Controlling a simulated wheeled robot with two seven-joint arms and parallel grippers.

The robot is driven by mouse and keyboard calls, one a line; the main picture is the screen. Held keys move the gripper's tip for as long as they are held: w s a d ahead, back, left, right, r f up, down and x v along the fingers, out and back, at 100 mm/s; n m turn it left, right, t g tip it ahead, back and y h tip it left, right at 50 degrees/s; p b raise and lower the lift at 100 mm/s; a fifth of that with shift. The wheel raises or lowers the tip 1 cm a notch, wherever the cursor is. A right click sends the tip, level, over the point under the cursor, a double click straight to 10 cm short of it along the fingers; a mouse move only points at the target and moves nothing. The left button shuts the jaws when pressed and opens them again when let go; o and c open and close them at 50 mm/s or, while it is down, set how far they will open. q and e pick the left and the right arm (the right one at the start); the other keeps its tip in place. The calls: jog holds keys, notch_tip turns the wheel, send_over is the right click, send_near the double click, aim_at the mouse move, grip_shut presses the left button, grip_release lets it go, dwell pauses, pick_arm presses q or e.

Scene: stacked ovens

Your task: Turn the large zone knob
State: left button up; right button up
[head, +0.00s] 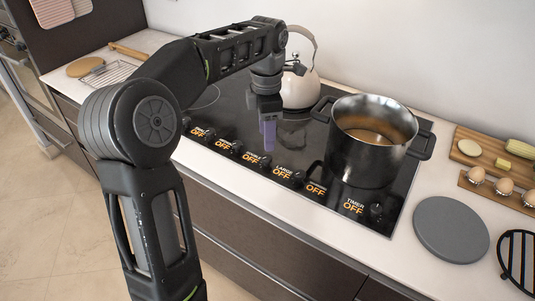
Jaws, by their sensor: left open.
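The cooktop (400,195) has a row of dark knobs along its front edge, each by an orange OFF label. The large zone knob (297,179) is small and dark, beside the label reading LARGE OFF. My left gripper (269,143) points down over the cooktop, a little behind and left of that knob. It is open, with nothing seen between its fingers, and looks apart from the knob. The fingers show nearly edge-on, so their gap is hard to see. My right gripper is not in view.
A steel pot (365,155) stands close right of the knob. A cream kettle (300,90) stands behind my gripper. A grey round lid (450,229) lies on the right counter, near a board (467,158) with food and an egg holder.

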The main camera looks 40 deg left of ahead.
aim_at(267, 157)
pick_arm(q)
notch_tip(267, 157, down, 5)
jog(key=b, duration=0.3)
jog(key=shift+r, duration=0.2)
jog(key=shift+f, duration=1.1)
jog(key=shift+c, duration=0.2)
grip_shut()
